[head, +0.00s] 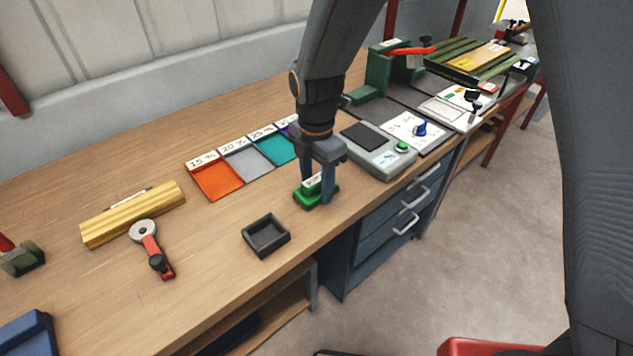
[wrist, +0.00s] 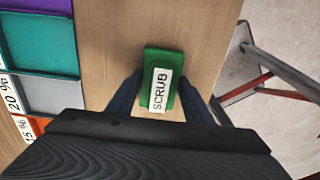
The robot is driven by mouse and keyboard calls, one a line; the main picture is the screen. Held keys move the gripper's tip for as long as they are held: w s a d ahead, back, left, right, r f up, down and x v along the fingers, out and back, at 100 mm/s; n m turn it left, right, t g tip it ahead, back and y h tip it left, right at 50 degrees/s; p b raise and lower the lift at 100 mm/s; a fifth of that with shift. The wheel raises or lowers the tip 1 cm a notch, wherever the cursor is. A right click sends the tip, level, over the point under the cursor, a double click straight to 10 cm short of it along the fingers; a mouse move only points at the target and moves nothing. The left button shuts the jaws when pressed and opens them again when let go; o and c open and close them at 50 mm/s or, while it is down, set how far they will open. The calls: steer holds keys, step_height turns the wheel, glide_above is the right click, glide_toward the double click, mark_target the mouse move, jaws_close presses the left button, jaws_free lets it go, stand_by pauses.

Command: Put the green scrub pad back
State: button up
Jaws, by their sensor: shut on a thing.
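The green scrub pad (head: 310,198) is at the front part of the wooden bench, between the fingers of my gripper (head: 317,193). My gripper is shut on the pad from above. In the wrist view, the pad (wrist: 161,82) shows its white SCRUB label, with the two dark fingers (wrist: 160,97) at its sides. I cannot tell whether the pad rests on the bench or is slightly above it. A small dark square tray (head: 250,249) stands to the left of the pad, apart from it, and looks empty.
Behind the pad lie colored percent-marked mats, orange (head: 215,182), grey and teal. A grey scale (head: 381,155) stands to the right. A red-handled tool (head: 151,247) and a yellow wood block (head: 133,213) lie left. The bench's front edge is close. Bare wood surrounds the tray.

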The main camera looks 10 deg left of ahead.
mark_target(316, 179)
steer(key=shift+f, duration=0.1)
steer(key=o, duration=1)
step_height(316, 179, up, 12)
steer(key=b, duration=0.2)
steer(key=shift+b, duration=0.3)
steer(key=s+d+f+m, duration=0.2)
steer(key=s+d+m, duration=0.1)
steer(key=d+m, duration=0.6)
steer(key=s+d+f+m, duration=0.3)
steer(key=d+m, duration=0.6)
steer(key=d, duration=0.1)
steer(key=s+d+f+m, duration=0.2)
steer(key=s+d+m, duration=0.1)
steer(key=d+m, duration=0.6)
steer(key=shift+s+d+f+m+t, duration=0.15)
steer(key=shift+s+f+m+t, duration=0.1)
steer(key=shift+m+t, duration=0.15)
